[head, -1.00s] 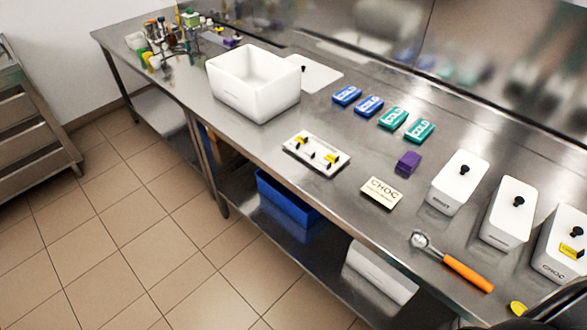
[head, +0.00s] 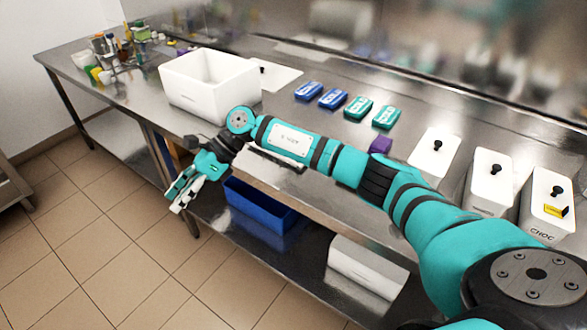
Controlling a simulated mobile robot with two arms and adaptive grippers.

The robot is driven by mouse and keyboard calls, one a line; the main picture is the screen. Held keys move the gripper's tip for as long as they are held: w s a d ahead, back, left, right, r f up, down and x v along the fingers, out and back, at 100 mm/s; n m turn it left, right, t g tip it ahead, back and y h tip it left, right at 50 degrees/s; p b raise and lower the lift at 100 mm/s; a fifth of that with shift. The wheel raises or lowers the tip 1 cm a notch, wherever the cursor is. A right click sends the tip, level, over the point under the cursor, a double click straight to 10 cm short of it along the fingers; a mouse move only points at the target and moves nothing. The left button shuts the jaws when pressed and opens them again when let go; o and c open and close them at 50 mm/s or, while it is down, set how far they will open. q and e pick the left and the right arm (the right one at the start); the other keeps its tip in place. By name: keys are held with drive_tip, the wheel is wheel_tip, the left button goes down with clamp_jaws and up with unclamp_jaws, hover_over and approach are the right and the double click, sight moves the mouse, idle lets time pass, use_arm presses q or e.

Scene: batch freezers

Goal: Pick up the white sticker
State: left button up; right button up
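No white sticker can be made out now. A low white tray (head: 272,160) with small black and yellow pieces on it, clear in the earlier frame, is mostly hidden behind my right forearm; only its front edge shows. The pale CHOC card seen earlier on the table is also hidden behind the arm. My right gripper (head: 177,196) hangs out past the table's front edge, left of the tray and over the floor, with fingers pointing down-left. Its fingers are seen at an angle, so their opening is unclear. My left gripper is out of view.
A white bin (head: 208,88) stands behind my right gripper. Blue and teal COLD packs (head: 332,98) and a purple block (head: 380,145) lie on the steel table. Lidded white containers (head: 488,184) stand at right, one with a yellow label (head: 556,210). A blue crate (head: 258,205) sits below.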

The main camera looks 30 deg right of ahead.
drive_tip(key=s+d+r+n+t+h+b, duration=0.15)
drive_tip(key=d+r+n+h, duration=0.4)
drive_tip(key=d, duration=0.75)
drive_tip(key=s+d+r+n+t+h+b, duration=0.1)
drive_tip(key=d+r+n+h+b, duration=0.2)
drive_tip(key=d+r+h, duration=0.6)
drive_tip(key=p, duration=0.1)
hover_over(296, 165)
drive_tip(key=s+a, duration=0.1)
drive_tip(key=shift+m+h, duration=0.25)
drive_tip(key=shift+h, duration=0.2)
drive_tip(key=f, duration=1.3)
drive_tip(key=shift+s+a, duration=0.15)
drive_tip(key=shift+a, duration=0.05)
drive_tip(key=x, duration=0.2)
drive_tip(key=p+x, duration=0.1)
drive_tip(key=x, duration=0.2)
drive_tip(key=shift+w+f, duration=0.3)
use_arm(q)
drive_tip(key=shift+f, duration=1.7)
use_arm(e)
drive_tip(key=shift+a, duration=0.1)
clamp_jaws()
